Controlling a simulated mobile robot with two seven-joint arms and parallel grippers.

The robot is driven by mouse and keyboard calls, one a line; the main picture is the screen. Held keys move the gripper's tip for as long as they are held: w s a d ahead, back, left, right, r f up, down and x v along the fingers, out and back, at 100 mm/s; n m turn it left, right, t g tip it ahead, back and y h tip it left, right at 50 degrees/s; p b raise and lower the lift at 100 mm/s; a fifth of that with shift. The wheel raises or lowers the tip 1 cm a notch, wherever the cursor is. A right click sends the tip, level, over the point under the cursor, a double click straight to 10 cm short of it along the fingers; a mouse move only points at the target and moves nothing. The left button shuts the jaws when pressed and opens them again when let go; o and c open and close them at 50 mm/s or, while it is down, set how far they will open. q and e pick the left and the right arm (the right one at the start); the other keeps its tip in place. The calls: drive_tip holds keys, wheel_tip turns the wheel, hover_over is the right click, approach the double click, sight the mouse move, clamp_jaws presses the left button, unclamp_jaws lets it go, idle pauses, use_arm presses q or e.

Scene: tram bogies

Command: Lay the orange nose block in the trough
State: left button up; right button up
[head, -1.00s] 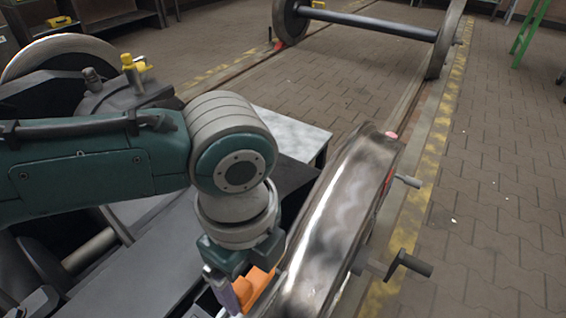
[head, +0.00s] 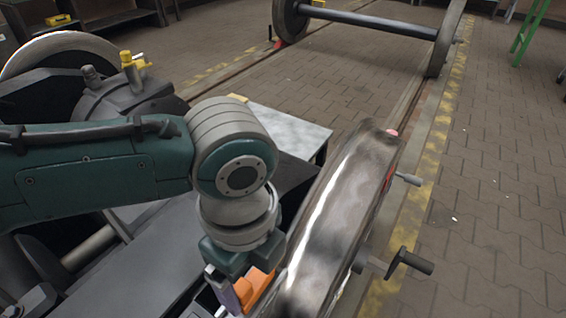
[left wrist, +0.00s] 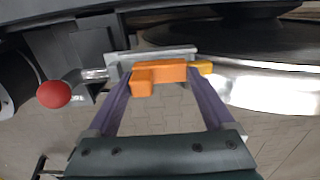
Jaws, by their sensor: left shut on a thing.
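The orange nose block (head: 256,286) is held by my left gripper (head: 238,288), low beside the large shiny wheel (head: 335,225) in the head view. In the left wrist view the orange block (left wrist: 160,74) sits between the two purple fingers of my left gripper (left wrist: 163,80), which are shut on it. A grey metal bracket (left wrist: 150,55) lies just beyond the block and looks close to it. I cannot tell whether they touch, or whether this bracket is the trough. My right gripper is not in view.
A crank handle (head: 410,262) sticks out on the wheel's right side. A red ball knob (left wrist: 54,94) is at the left in the left wrist view. A light-topped box (head: 290,132) stands behind my arm. A wheelset (head: 370,22) rests on the rails farther back.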

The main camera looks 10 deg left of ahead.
use_arm(q)
drive_tip(key=shift+f+b, duration=0.35)
drive_tip(key=shift+f, duration=0.15)
drive_tip(key=o, duration=1)
drive_tip(key=shift+o, duration=0.5)
drive_tip(key=shift+s, duration=0.1)
wheel_tip(320, 180, up, 10)
drive_tip(key=p, duration=0.4)
drive_tip(key=shift+p, duration=0.35)
